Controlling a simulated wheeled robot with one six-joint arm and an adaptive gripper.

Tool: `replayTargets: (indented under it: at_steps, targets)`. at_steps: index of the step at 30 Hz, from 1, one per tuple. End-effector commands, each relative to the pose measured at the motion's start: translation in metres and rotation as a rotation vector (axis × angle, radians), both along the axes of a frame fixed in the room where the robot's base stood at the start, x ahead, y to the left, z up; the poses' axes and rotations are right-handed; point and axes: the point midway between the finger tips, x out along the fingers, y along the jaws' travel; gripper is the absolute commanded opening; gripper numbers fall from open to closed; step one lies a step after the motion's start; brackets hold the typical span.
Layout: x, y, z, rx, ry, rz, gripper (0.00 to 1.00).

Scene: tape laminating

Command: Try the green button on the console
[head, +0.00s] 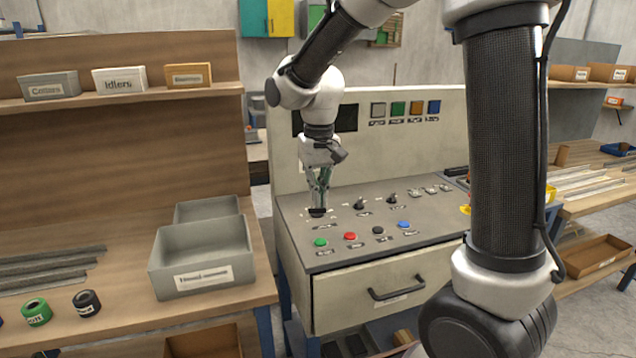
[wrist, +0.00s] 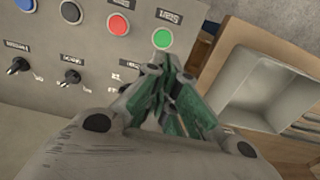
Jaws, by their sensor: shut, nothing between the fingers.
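The green button (head: 320,242) is at the front left corner of the grey console top (head: 292,228). It also shows in the wrist view (wrist: 162,39), just beyond my fingertips. My gripper (head: 318,208) points down over the console's left part, behind the green button in the head view. In the wrist view my gripper (wrist: 165,62) has its fingers together with nothing between them. The fingertips appear apart from the button; their exact height above the panel is hard to tell.
A red button (head: 350,236), a black button (head: 378,230) and a blue button (head: 403,224) continue the front row. Dark knobs (head: 360,203) stand behind them. A grey bin (head: 203,258) sits on the wooden bench to the left. A drawer (head: 350,299) is below the panel.

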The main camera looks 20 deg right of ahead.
Motion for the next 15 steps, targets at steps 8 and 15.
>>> replayTargets:
  at_steps: [8, 15]
  targets:
    - [0.0, 0.0, 0.03, 0.0, -0.001, 0.0, 0.0]
    - [0.0, 0.0, 0.032, 0.0, -0.001, 0.001, 0.0]
